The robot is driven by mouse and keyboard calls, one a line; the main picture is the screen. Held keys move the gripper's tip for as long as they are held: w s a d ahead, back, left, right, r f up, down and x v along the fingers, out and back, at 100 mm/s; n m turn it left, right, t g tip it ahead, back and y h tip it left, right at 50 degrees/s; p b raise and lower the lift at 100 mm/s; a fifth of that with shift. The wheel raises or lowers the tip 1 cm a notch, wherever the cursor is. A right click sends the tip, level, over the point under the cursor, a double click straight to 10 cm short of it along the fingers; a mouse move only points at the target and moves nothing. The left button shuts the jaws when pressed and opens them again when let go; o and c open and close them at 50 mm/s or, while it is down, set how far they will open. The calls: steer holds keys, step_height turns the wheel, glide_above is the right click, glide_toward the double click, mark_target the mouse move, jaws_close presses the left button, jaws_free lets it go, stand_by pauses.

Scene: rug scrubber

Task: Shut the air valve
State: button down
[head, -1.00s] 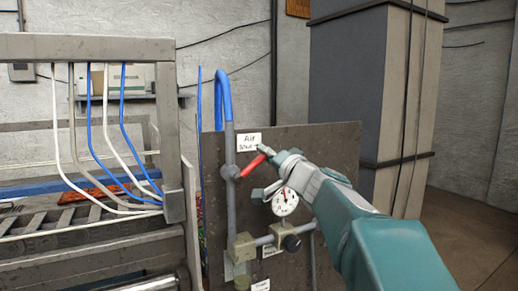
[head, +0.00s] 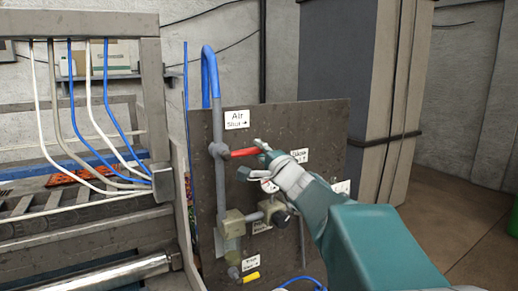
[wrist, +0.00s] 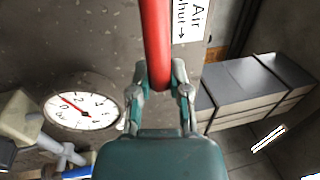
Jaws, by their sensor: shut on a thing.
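The air valve's red lever (head: 245,152) sticks out to the right, nearly level, from its joint on a grey vertical pipe (head: 221,182). My gripper (head: 265,160) is shut on the lever's outer end. In the wrist view the red lever (wrist: 156,45) runs down between the two fingers of my gripper (wrist: 161,85). The pressure gauge (wrist: 82,109) shows beside the fingers in the wrist view; my gripper partly hides it in the head view.
A dark panel (head: 310,120) carries the pipes and labels. A yellow-handled valve (head: 250,277) sits low on it. A metal frame with blue and white hoses (head: 75,110) stands at left. A tall grey cabinet (head: 345,60) stands behind at right.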

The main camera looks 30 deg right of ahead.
steer(key=shift+d+f, duration=0.1)
steer(key=shift+f, duration=0.25)
steer(key=c, duration=0.6)
jaws_free()
steer(key=shift+r, duration=0.15)
steer(key=shift+s, duration=0.15)
steer(key=s, duration=0.3)
steer(key=s+f, duration=0.1)
steer(key=s, duration=0.3)
steer(key=s+f, duration=0.1)
steer(key=s, duration=0.3)
steer(key=shift+s+f, duration=0.2)
steer(key=shift+f, duration=0.05)
